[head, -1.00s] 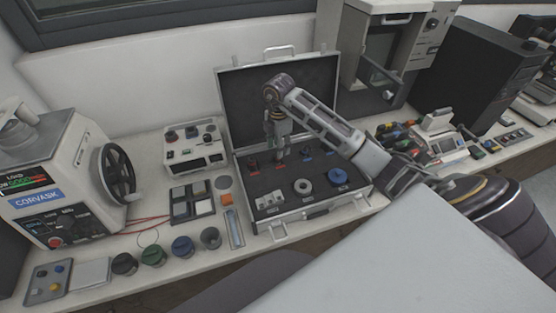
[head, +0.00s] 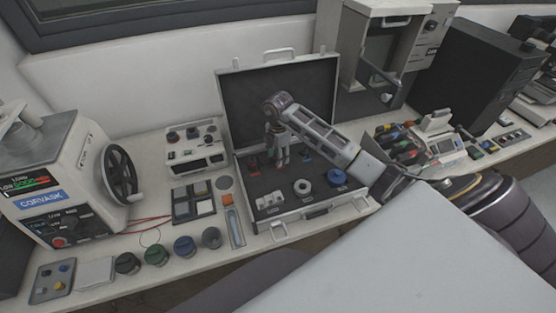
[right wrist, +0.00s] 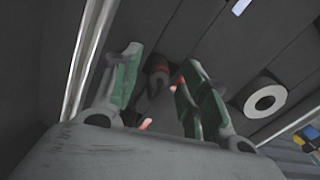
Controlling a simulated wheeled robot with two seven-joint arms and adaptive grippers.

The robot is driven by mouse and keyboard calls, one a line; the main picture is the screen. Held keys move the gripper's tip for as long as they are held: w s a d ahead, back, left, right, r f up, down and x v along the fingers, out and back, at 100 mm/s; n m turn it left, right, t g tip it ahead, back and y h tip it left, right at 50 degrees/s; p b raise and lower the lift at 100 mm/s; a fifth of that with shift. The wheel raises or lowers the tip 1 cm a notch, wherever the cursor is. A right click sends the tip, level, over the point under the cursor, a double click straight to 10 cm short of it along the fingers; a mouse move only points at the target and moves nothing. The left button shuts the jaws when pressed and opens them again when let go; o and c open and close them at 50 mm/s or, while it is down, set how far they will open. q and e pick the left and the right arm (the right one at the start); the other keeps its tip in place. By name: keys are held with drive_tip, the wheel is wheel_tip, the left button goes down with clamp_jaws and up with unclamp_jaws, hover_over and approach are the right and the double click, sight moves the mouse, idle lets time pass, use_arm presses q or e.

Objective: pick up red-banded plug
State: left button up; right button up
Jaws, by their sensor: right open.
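My right gripper (head: 281,161) is open and points down into the open case (head: 345,210), over its back row of small parts. In the right wrist view its green fingers (right wrist: 161,60) stand apart. A dark plug with a reddish band (right wrist: 158,80) shows in the gap between them, near the left finger; I cannot tell whether they touch. A further small red patch shows beside the right finger. In the head view the gripper hides part of the back row, and a small dark part with red (head: 253,163) stands left of it. My left gripper is not in view.
A white ring (head: 303,187) and a blue round part (head: 337,178) sit in the case's front row. The raised lid (head: 245,100) stands behind the gripper. A press with a handwheel (head: 121,175) is at left. Several dark cups (head: 184,247) line the bench front.

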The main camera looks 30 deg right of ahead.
drive_tip(key=shift+f, duration=0.1)
drive_tip(key=shift+c, duration=0.3)
clamp_jaws()
idle(0.4)
wheel_tip(320, 180, up, 10)
drive_tip(key=b, duration=0.1)
drive_tip(key=shift+b, duration=0.35)
idle(0.3)
idle(0.4)
